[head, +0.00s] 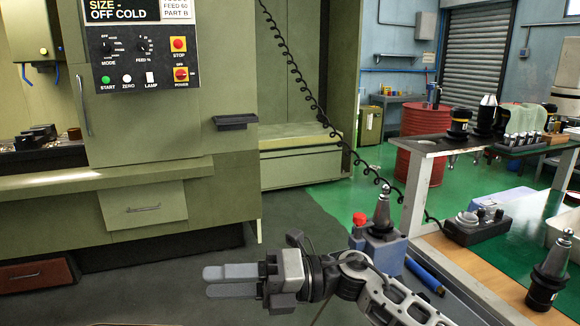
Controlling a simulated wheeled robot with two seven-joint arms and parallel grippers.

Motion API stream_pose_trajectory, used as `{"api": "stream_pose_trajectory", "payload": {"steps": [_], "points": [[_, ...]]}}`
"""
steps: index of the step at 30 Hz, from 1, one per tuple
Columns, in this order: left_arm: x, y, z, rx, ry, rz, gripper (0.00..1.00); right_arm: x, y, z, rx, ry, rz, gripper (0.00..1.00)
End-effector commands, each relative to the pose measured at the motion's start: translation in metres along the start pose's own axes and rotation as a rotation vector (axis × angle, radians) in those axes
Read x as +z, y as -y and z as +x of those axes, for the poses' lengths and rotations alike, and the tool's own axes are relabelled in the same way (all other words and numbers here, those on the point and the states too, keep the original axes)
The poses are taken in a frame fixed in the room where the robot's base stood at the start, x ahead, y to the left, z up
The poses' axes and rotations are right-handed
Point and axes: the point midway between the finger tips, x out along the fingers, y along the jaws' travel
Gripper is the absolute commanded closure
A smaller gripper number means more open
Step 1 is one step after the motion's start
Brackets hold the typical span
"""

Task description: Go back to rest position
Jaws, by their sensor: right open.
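My right gripper (231,280) reaches in from the lower right and points left, low in front of the green machine. Its two grey fingers show nearly one behind the other, with nothing seen between them. It is open and touches nothing that I can see. My left gripper is not in view.
The green machine (145,125) with its control panel fills the left. The tooling cart (473,262) stands at the right with tool holders on it. A blue block (379,247) bearing a tool holder sits just behind my right arm. A red drum (425,130) stands further back.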

Motion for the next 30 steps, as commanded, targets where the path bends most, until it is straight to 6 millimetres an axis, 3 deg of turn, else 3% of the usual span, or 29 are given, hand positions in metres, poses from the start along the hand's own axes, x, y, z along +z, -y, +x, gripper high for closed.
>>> {"api": "stream_pose_trajectory", "payload": {"steps": [2, 5, 8, 10, 13, 16, 22, 25, 30], "points": [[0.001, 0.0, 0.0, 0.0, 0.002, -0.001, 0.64, -0.004, 0.003, -0.005, 0.124, 0.208, 0.178, 0.51], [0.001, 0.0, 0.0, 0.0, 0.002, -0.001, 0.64, -0.003, 0.015, -0.028, 0.246, 0.476, 0.414, 0.51], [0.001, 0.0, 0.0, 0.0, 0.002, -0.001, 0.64, -0.011, 0.041, -0.064, 0.336, 0.744, 0.669, 0.51], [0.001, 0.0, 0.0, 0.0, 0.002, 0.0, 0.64, -0.027, 0.066, -0.094, 0.382, 0.93, 0.854, 0.51], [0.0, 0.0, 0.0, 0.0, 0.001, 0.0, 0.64, -0.068, 0.104, -0.138, 0.424, 1.189, 1.127, 0.51], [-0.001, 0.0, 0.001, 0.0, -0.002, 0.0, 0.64, -0.124, 0.138, -0.176, 0.439, 1.426, 1.388, 0.51], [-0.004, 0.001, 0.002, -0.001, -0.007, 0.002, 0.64, -0.234, 0.17, -0.218, 0.416, 1.757, 1.771, 0.51], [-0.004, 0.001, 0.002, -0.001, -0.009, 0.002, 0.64, -0.269, 0.173, -0.227, 0.401, 1.846, 1.879, 0.51], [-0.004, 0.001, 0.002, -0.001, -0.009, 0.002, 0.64, -0.291, 0.174, -0.231, 0.389, 1.901, 1.949, 0.51]]}}
